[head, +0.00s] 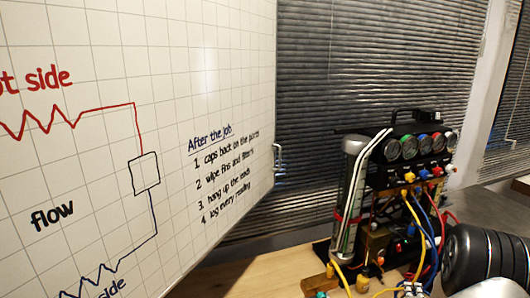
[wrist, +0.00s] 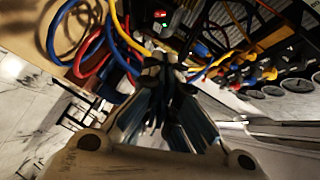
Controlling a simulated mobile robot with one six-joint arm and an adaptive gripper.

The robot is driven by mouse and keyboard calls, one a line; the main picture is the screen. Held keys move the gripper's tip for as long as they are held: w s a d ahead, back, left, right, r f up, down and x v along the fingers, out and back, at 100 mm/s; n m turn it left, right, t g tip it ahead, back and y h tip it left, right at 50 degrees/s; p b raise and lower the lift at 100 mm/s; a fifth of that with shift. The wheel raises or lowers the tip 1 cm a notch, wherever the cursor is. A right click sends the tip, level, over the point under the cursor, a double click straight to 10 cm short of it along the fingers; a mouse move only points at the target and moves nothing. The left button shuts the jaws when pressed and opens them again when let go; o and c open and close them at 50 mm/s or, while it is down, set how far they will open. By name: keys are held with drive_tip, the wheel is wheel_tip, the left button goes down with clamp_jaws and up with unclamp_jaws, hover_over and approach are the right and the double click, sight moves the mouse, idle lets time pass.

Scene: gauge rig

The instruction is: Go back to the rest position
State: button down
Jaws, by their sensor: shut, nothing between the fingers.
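My gripper (wrist: 165,75) shows in the wrist view, its fingers closed together with nothing seen between them. It points toward the hoses and fittings of the gauge rig (wrist: 255,30); whether it touches any of them I cannot tell. In the head view, the gauge rig (head: 408,165) stands on the wooden bench top with a row of dials along its upper front. Part of my arm (head: 485,258) shows at the lower right, in front of the rig's right side. My gripper is not visible in the head view.
Yellow, blue and red hoses (head: 430,225) hang from the rig's front; they also loop across the wrist view (wrist: 88,45). A whiteboard (head: 225,90) fills the left. Blinds (head: 330,60) cover the window behind. Some bench top (head: 250,275) left of the rig is bare.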

drive_tip(key=w+a+r+n+g+y, duration=0.25)
drive_tip(key=a+r+n, duration=0.25)
drive_tip(key=a+r, duration=0.4)
drive_tip(key=s+a+r+n+g+y, duration=0.1)
drive_tip(key=s+a+r+n+y, duration=0.1)
drive_tip(key=s+a+r+n, duration=0.45)
drive_tip(key=s+a+r+n+g+y, duration=0.1)
drive_tip(key=s+a+n, duration=0.3)
drive_tip(key=s, duration=0.9)
drive_tip(key=s+a+r+n+g+y, duration=0.1)
drive_tip(key=s+a+r+n+g, duration=0.2)
drive_tip(key=s+a, duration=0.6)
drive_tip(key=s+n+g, duration=0.1)
drive_tip(key=s+n, duration=0.1)
drive_tip(key=s, duration=0.3)
drive_tip(key=shift+a+y, duration=0.35)
